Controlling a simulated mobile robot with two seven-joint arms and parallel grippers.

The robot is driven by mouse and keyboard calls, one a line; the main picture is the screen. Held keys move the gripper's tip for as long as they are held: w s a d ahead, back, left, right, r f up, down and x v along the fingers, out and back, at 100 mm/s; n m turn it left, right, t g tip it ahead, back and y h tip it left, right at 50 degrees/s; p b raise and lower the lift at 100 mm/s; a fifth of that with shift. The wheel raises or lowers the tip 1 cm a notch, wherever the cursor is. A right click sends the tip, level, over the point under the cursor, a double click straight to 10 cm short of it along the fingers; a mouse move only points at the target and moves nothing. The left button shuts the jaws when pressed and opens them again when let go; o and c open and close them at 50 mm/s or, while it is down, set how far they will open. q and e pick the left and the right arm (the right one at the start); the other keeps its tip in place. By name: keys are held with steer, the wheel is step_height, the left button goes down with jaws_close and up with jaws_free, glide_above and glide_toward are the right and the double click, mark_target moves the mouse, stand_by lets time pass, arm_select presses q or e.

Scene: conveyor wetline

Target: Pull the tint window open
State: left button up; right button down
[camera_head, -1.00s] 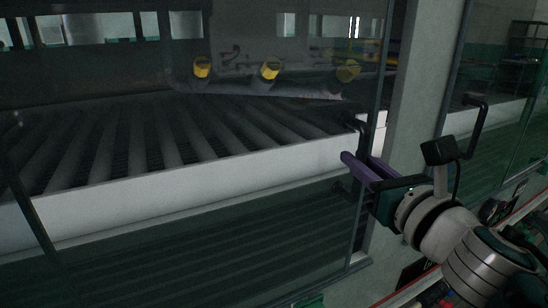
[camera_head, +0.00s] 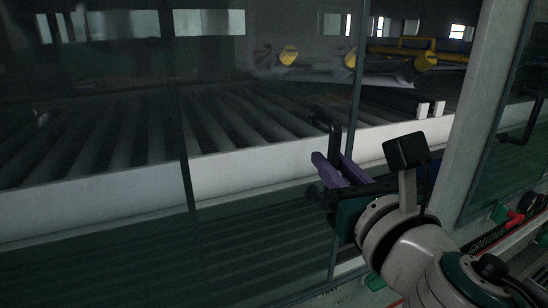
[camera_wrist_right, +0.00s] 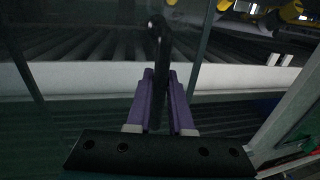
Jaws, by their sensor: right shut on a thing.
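The tint window (camera_head: 265,215) is a dark see-through pane in front of the roller conveyor. Its right edge stands apart from the light grey post, with an open gap between them. Its black upright handle (camera_head: 333,128) is near that edge. My right gripper (camera_head: 331,160) has purple fingers shut on the handle. In the right wrist view the handle (camera_wrist_right: 157,45) runs down between the purple fingers (camera_wrist_right: 160,78). My left gripper is not in view.
The grey post (camera_head: 482,120) stands right of the gap. Another dark pane with a black handle (camera_head: 530,118) is beyond it. Behind the glass are conveyor rollers (camera_head: 240,112), a white side rail (camera_head: 250,172) and yellow-ended tubes (camera_head: 289,55). A ledge with red and green parts (camera_head: 510,220) is at lower right.

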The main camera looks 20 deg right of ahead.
steer(key=shift+a, duration=0.2)
steer(key=c, duration=0.8)
jaws_free()
steer(key=s+a+b, duration=0.1)
steer(key=s+b, duration=0.1)
steer(key=s, duration=0.8)
